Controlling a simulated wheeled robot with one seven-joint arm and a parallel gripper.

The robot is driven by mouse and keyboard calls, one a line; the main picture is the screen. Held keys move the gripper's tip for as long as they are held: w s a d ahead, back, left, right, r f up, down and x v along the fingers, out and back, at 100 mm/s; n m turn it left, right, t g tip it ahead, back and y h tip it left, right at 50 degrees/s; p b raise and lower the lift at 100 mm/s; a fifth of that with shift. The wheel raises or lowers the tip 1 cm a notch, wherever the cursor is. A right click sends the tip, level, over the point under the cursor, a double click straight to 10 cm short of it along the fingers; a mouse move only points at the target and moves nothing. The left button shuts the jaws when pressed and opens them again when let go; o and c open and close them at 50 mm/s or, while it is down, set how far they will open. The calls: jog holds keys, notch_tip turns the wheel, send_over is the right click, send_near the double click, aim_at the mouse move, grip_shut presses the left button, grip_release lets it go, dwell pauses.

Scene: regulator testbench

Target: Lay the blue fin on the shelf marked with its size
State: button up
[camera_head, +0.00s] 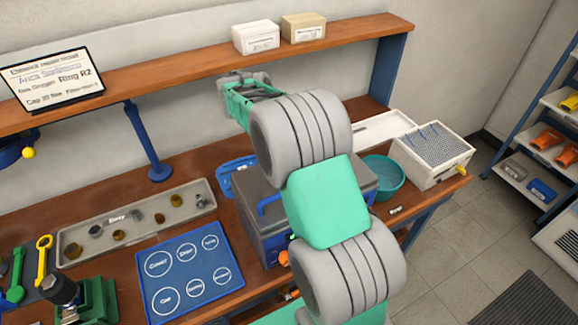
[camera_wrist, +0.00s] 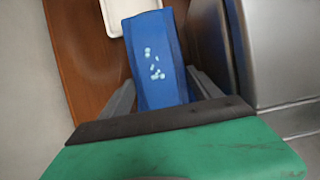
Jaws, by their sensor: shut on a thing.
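In the wrist view, a blue fin (camera_wrist: 157,62) with several pale dots on its face lies between the two grey fingers of my gripper (camera_wrist: 163,92). The fingers are shut on it, and it extends away from my gripper over the wooden bench. A blue-framed rack (camera_head: 556,135) stands at the far right, with pale shelves holding yellow, orange, grey and blue pieces. I cannot read any size marks on its shelves.
A grey machine (camera_head: 263,212) stands on the bench beneath my arm. A white tray (camera_head: 383,129), a teal bowl (camera_head: 383,178) and a white box (camera_head: 432,160) are to its right. A wooden wall shelf (camera_head: 190,71) runs above. Open floor (camera_head: 455,235) lies before the rack.

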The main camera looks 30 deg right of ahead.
jog(key=shift+f, duration=3.5)
jog(key=shift+f, duration=0.15)
jog(key=o, duration=1.9)
jog(key=shift+o, duration=0.2)
